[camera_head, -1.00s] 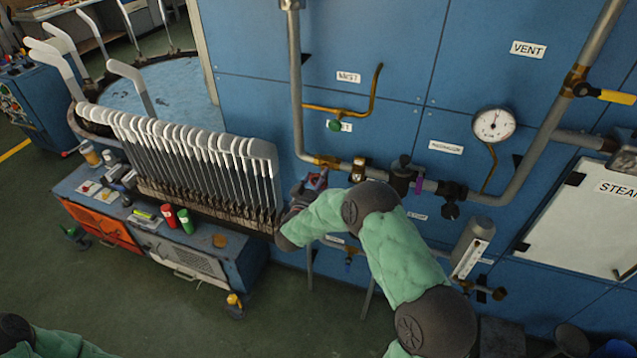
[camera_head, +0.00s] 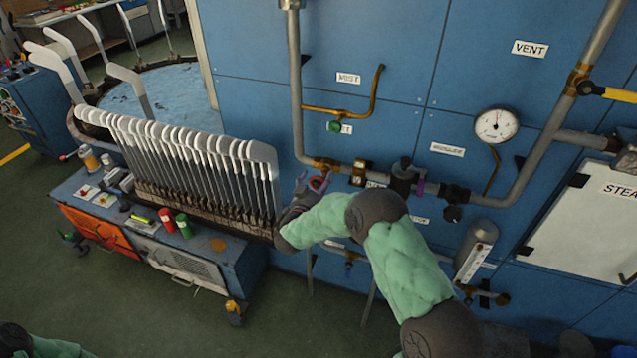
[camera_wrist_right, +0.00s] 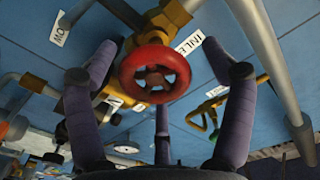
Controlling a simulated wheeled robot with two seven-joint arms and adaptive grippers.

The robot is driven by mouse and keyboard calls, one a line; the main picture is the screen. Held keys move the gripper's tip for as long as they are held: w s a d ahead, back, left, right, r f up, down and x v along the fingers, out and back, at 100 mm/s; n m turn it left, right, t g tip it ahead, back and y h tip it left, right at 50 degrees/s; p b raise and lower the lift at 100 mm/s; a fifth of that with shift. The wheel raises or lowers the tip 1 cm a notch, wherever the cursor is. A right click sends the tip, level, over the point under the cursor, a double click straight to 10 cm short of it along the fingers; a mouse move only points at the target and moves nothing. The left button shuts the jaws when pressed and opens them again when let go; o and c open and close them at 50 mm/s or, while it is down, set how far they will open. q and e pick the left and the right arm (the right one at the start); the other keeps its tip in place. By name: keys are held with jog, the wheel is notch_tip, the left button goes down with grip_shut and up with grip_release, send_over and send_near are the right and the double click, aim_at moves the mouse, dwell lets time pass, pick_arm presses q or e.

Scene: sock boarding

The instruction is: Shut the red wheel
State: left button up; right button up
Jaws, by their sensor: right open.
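The red wheel (camera_wrist_right: 155,74) is a small round handwheel with spokes, on a brass valve body (camera_wrist_right: 165,18). In the right wrist view it faces the camera, between the spread fingers of my right gripper (camera_wrist_right: 163,62). The gripper is open, with dark purple fingers to the left, right and below the wheel, and I see no finger closed on it. In the head view my right gripper (camera_head: 303,194) is at the pipework on the blue panel, and the red wheel (camera_head: 318,183) shows partly beside its fingers. My left gripper is out of view.
A rack of grey sock boards (camera_head: 200,160) stands close left of my right gripper. Pipes (camera_head: 294,90), a black valve (camera_head: 402,178) and a gauge (camera_head: 495,125) are on the blue panel (camera_head: 250,90). A blue trolley (camera_head: 240,262) stands below the rack.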

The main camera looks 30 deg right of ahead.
jog(key=v, duration=1.2)
jog(key=shift+f, duration=0.1)
